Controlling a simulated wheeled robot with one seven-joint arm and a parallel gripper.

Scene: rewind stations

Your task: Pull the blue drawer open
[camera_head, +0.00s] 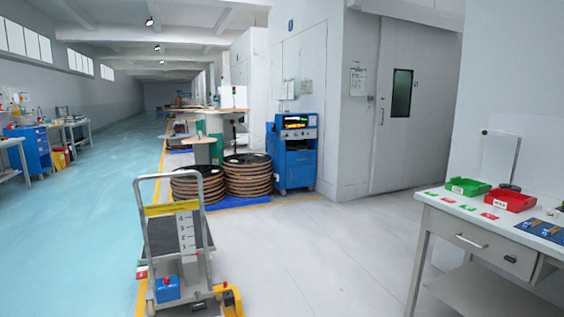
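My gripper is not in view. A blue cabinet (35,150) with what look like stacked drawers stands far off by the left wall. A second blue cabinet (298,170) stands at the middle, against the grey room wall. It has equipment in its upper part and a blue front with a small handle below. Both blue units look shut. I cannot tell which one holds the blue drawer of the task. The table at the right has a light grey drawer (484,245) with a bar handle, and it looks shut.
A platform trolley (177,240) with a blue box (167,289) stands close at front left. Stacks of large reels (248,177) stand left of the middle cabinet. The table (455,205) at right carries green and red bins. The grey floor between is clear.

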